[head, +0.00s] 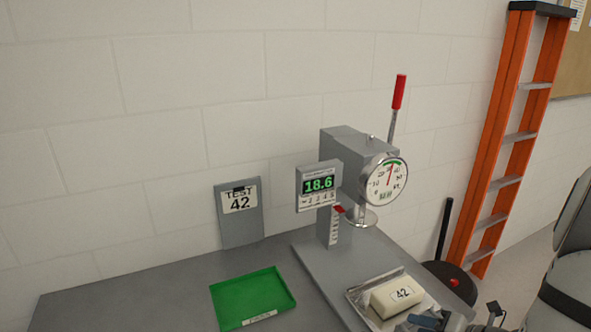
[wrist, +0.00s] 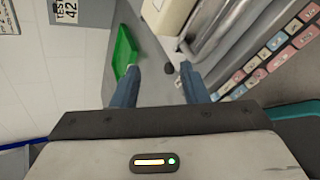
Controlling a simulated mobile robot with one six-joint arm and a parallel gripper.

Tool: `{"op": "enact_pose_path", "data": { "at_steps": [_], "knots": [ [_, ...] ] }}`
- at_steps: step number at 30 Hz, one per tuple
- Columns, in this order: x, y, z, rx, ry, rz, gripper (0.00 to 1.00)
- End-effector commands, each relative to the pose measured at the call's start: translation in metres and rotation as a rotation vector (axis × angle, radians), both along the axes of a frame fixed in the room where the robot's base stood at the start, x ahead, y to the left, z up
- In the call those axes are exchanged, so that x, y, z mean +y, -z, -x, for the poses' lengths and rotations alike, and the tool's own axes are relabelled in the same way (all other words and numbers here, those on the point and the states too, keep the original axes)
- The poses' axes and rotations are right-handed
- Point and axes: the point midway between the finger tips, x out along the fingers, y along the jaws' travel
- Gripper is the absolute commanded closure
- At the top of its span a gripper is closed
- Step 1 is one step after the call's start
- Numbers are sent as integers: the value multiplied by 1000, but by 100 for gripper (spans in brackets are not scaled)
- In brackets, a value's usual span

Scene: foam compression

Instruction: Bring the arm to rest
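My gripper (head: 460,318) is at the bottom right of the head view, partly cut off by the frame edge, in front of the metal tray. In the wrist view my gripper (wrist: 160,80) has its two blue fingers apart with nothing held between them. A cream foam block (head: 393,299) labelled 42 lies in a shallow metal tray (head: 358,297) on the base of the press. A cream shape at the top of the wrist view may be the same block, but I cannot tell.
The grey press (head: 345,155) has a red-tipped lever (head: 399,92), a round dial (head: 385,183) and a display (head: 319,184) reading 18.6. A green tray (head: 252,297) lies empty to the left. A TEST 42 sign (head: 240,210) stands at the wall. An orange ladder (head: 497,150) leans right.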

Motion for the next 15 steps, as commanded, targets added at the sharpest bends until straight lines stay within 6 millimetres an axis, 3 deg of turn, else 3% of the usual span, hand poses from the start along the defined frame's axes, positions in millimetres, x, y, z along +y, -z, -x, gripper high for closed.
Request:
{"op": "enact_pose_path", "data": {
  "at_steps": [1,6,9,15],
  "knots": [
    [27,-12,-3,-52,-176,125,60],
    [99,-41,11,-274,-793,543,60],
    [130,-53,27,-432,-1155,768,60],
    [167,-77,60,-796,-1874,1181,60]
  ]
}}
